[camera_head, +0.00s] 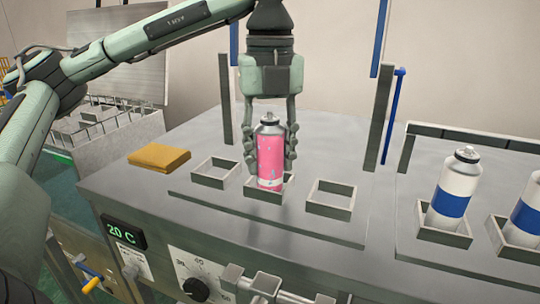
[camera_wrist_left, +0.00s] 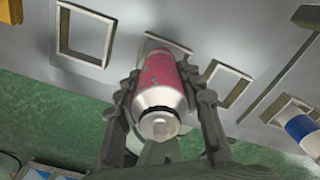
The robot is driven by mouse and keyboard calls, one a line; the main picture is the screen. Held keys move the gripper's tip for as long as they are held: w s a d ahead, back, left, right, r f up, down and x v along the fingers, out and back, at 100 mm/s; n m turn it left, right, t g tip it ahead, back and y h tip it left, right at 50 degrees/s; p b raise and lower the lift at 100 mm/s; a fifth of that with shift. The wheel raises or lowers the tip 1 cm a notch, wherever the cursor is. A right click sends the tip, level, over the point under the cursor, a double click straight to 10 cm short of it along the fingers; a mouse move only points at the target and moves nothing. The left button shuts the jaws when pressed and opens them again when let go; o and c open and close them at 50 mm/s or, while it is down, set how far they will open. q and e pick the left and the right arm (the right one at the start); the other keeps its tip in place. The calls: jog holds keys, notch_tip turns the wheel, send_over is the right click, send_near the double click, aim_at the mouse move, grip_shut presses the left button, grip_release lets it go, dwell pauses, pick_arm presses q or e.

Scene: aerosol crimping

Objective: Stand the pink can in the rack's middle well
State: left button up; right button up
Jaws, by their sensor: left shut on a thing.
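The pink can (camera_head: 270,155) is upright with a silver top, in the middle of the head view. Its lower end is inside the square frame of the rack's middle well (camera_head: 262,195); whether it touches the bottom is hidden. My left gripper (camera_head: 270,145) comes down from above and is shut on the can, a finger on each side. In the left wrist view the pink can (camera_wrist_left: 162,85) lies between the fingers, its base at the well. The left well (camera_head: 216,172) and the right well (camera_head: 331,199) are empty. My right gripper is not in view.
Two white cans with blue bands, one (camera_head: 453,190) and another (camera_head: 524,218), stand in wells at the right. A yellow block (camera_head: 159,158) lies at the left. Dark posts (camera_head: 225,100) and blue rods rise behind the wells. A knob panel (camera_head: 195,289) is at the front.

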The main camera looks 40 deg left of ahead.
aim_at(271, 113)
pick_arm(q)
jog(key=shift+f, duration=0.3)
jog(key=o, duration=1.2)
jog(key=shift+o, duration=0.2)
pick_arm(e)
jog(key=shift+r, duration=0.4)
pick_arm(q)
jog(key=shift+r, duration=0.1)
jog(key=shift+r, duration=0.85)
notch_tip(271, 113, up, 4)
notch_tip(271, 113, up, 6)
jog(key=p, duration=0.3)
jog(key=shift+f, duration=0.1)
jog(key=shift+r, duration=0.3)
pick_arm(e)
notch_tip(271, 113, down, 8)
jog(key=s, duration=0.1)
